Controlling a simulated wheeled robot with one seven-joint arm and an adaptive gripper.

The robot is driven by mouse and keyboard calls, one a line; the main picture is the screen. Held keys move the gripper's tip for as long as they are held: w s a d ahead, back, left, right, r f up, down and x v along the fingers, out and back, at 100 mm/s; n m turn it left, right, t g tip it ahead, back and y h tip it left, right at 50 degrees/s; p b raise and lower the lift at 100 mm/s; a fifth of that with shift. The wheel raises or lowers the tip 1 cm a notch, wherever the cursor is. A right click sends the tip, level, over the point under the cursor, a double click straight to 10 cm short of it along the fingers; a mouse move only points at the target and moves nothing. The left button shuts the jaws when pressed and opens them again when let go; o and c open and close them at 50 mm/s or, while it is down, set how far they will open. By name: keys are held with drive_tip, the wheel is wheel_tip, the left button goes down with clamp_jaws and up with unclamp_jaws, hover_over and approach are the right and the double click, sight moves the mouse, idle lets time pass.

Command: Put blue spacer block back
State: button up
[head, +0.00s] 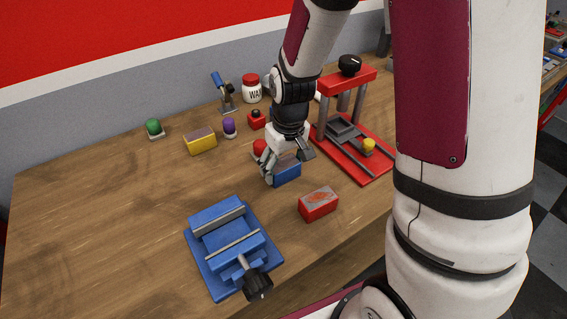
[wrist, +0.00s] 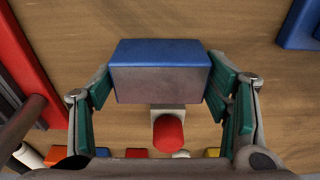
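The blue spacer block (head: 287,173) is between the fingers of my gripper (head: 287,165), over the middle of the table. In the wrist view the block (wrist: 160,65) shows a blue side and a worn grey top. The green pads of my gripper (wrist: 160,80) meet its left and right ends, so it is shut on the block. In the head view the fingers hide part of the block. I cannot tell whether the block touches the table.
A blue vise (head: 226,245) stands at the front and a red worn block (head: 318,204) to its right. A red press (head: 350,145) stands right of my gripper. A red knob (wrist: 168,133) on a pale base is close behind the block.

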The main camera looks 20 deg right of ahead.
sight(287, 168)
drive_tip(key=shift+o, duration=0.7)
drive_tip(key=shift+r, duration=0.15)
wheel_tip(287, 168, up, 12)
drive_tip(key=s, duration=0.2)
drive_tip(key=s+r+m+t, duration=0.1)
drive_tip(key=s+r, duration=0.4)
drive_tip(key=s, duration=0.4)
drive_tip(key=s+r+m+t, duration=0.1)
drive_tip(key=s+r+t, duration=0.1)
drive_tip(key=s+r, duration=0.4)
drive_tip(key=s, duration=0.4)
drive_tip(key=shift+d+r+p, duration=0.15)
drive_tip(key=shift+r+p, duration=0.05)
drive_tip(key=shift+p, duration=0.15)
